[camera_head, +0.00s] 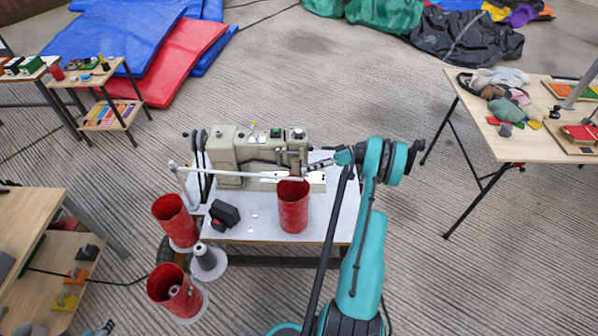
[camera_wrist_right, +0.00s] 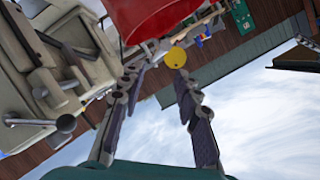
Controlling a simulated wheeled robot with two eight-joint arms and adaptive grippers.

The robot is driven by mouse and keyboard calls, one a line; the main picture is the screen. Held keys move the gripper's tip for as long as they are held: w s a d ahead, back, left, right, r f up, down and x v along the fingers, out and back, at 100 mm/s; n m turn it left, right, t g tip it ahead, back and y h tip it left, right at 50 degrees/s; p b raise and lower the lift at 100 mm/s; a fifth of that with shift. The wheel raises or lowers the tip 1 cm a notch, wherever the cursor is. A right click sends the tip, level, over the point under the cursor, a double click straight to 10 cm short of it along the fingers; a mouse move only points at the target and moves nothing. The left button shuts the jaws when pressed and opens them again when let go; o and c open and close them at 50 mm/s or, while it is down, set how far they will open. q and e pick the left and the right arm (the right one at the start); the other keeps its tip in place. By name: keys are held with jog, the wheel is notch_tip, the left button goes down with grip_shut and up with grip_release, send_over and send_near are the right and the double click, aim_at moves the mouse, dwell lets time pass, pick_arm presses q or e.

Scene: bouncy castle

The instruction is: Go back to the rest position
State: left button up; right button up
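My right gripper (camera_head: 318,164) reaches in from the right at the sewing machine's front end, just above and behind the red thread cone (camera_head: 293,208) on the white machine table. In the right wrist view the two fingers of this gripper (camera_wrist_right: 158,78) are spread apart with nothing between them. The red cone (camera_wrist_right: 150,15) shows beyond the fingertips at the top of that view. The beige sewing machine (camera_wrist_right: 70,60) is on its left. A small dark part at the bottom left edge of the head view may be my left gripper (camera_head: 105,327); its fingers cannot be made out.
The sewing machine (camera_head: 240,150) stands on the white table (camera_head: 262,228) with a black box (camera_head: 223,215). Two more red cones (camera_head: 175,222) (camera_head: 176,290) stand left of it. A wooden table (camera_head: 535,130) is at right, shelves (camera_head: 30,225) at left. Floor between is clear.

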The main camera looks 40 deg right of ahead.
jog(key=shift+s+d, duration=0.1)
dwell(0.3)
jog(key=w+a+r+m+g+h, duration=0.2)
jog(key=w+a+r+h, duration=0.1)
jog(key=a+r, duration=0.6)
jog(key=w+a+r+m+g+h, duration=0.1)
jog(key=w+a+r+g+h, duration=0.15)
jog(key=a+r, duration=0.7)
jog(key=s+a+r+h, duration=0.1)
jog(key=s+a, duration=0.2)
jog(key=a, duration=0.3)
jog(key=s+a+r+h, duration=0.1)
jog(key=s+a+h, duration=0.15)
jog(key=a, duration=0.35)
jog(key=s+a+t+h, duration=0.1)
jog(key=s+a, duration=0.2)
jog(key=s, duration=0.3)
jog(key=s+a+t+h, duration=0.2)
jog(key=s+a, duration=0.1)
jog(key=s, duration=0.4)
jog(key=shift+a+f+n, duration=0.3)
jog(key=shift+f, duration=0.15)
